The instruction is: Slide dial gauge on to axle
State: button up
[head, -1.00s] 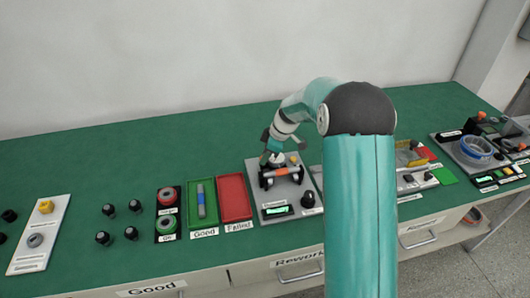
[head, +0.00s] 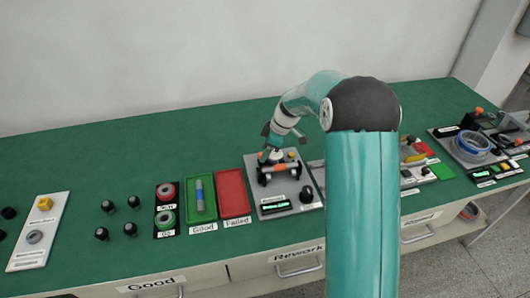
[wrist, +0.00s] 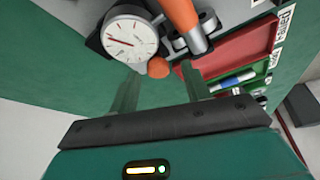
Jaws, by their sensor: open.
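The dial gauge (wrist: 130,38) shows in the wrist view with a round white face and a red needle. An orange ball-shaped knob (wrist: 158,67) sits beside it. The orange axle (wrist: 180,14) lies close to the gauge's right, in a metallic support. In the head view the axle (head: 279,168) rests across black supports on a grey test plate (head: 299,172). My gripper (wrist: 157,78) is open, its two fingers pointing at the gauge and knob. Nothing is visibly held between them. In the head view my gripper partly covers the gauge.
A red tray (head: 233,194) and a green tray (head: 211,184) holding a blue-and-grey cylinder stand left of the plate. Several black knobs and a white plate (head: 38,232) lie farther left. More stations stand right, partly behind my arm. The green bench is clear behind.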

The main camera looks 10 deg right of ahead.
aim_at(279, 159)
jog(key=v, duration=1.2)
jog(key=shift+d+r, duration=0.15)
jog(key=shift+s, duration=0.15)
jog(key=s+a+r+m+t+h, duration=0.1)
jog(key=s+a+r+m, duration=0.15)
jog(key=s+r, duration=0.35)
jog(key=s+a+r+m+h, duration=0.1)
jog(key=s+a+r+m, duration=0.2)
jog(key=s, duration=0.6)
jog(key=s+m+t+h, duration=0.2)
jog(key=s+m, duration=0.6)
jog(key=s, duration=1)
jog(key=shift+s+a+t, duration=0.25)
jog(key=shift+s+t, duration=0.05)
jog(key=shift+t, duration=0.2)
